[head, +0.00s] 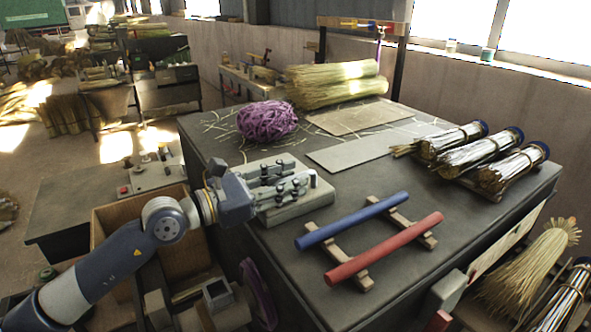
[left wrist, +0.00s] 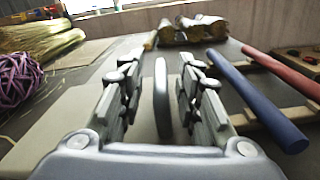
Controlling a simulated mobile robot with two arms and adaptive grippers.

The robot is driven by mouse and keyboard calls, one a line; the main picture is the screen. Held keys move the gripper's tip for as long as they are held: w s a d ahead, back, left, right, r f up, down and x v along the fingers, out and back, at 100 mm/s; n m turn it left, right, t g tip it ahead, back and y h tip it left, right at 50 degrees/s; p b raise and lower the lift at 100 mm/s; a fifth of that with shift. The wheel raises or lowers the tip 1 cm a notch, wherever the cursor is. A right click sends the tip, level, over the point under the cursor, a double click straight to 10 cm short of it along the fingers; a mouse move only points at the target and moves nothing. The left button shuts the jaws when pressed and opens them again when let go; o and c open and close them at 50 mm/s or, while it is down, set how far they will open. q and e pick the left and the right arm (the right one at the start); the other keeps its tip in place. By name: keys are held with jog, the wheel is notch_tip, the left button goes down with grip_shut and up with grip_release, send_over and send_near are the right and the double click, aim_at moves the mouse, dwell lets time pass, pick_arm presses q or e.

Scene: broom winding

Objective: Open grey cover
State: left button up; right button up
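A pale grey, plate-like cover (head: 301,207) lies at the left edge of the dark table, under my left gripper (head: 291,181). It also shows beneath the fingers in the left wrist view (left wrist: 50,127). A thin upright grey handle (left wrist: 161,95) stands between the two fingers in that view. My left gripper is open, with a visible gap on each side of the handle. In the head view the fingers hide part of the cover. My right gripper is not in view.
A blue rod (head: 352,221) and a red rod (head: 384,249) rest on wooden supports to the right. A purple ball of cord (head: 267,121), straw (head: 335,84), flat boards (head: 375,147) and wrapped bundles (head: 482,152) stand farther back. A cardboard box (head: 120,216) is below left.

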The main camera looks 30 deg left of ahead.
pick_arm(q)
jog(key=shift+p+x, duration=0.35)
jog(key=shift+x, duration=0.6)
grip_shut()
